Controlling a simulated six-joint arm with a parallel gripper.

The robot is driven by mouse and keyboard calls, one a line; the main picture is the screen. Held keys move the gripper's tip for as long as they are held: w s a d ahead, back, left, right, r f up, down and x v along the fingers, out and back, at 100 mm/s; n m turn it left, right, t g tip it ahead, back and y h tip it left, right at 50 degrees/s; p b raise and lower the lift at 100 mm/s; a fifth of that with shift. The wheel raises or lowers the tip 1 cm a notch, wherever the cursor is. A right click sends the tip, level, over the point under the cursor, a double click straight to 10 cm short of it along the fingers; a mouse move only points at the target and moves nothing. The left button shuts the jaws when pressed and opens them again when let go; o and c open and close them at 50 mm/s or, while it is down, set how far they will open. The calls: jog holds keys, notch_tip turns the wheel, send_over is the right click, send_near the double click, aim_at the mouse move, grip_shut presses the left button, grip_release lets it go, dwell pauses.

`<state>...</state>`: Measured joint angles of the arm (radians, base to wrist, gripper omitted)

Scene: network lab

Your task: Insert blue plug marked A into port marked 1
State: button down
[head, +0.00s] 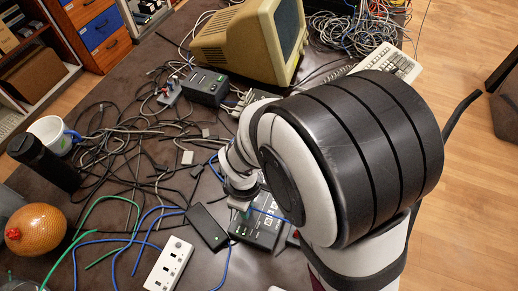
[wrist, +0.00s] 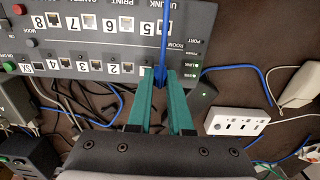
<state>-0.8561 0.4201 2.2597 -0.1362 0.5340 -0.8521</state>
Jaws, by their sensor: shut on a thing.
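My gripper (wrist: 160,78) has green fingers shut on a blue plug at the end of a blue cable (wrist: 163,38). The plug is mostly hidden between the fingertips, and no letter A can be read on it. The dark port box (wrist: 75,45) lies under the fingertips, with numbered white labels beside its ports. The fingertips are at its lower row, just right of the label 2, where port 1 is hard to make out. Whether the plug is inside a port cannot be told. In the head view, my arm partly covers the port box (head: 262,232).
A white power strip (wrist: 238,121) and a black adapter (head: 208,226) lie near the box. Loose blue, green and black cables cover the table's left side.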

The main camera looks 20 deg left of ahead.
jog(key=shift+f, duration=0.2)
jog(key=c, duration=0.8)
grip_release()
jog(key=shift+o, duration=0.2)
notch_tip(320, 180, up, 16)
jog(key=s+d+m+y, duration=0.1)
jog(key=s+d+m, duration=0.2)
jog(key=d+m, duration=0.6)
jog(key=s+d+m, duration=0.4)
jog(key=d+m, duration=0.6)
jog(key=m, duration=0.4)
jog(key=shift+d+r+m+y, duration=0.2)
jog(key=shift+m+y, duration=0.1)
jog(key=shift+y, duration=0.1)
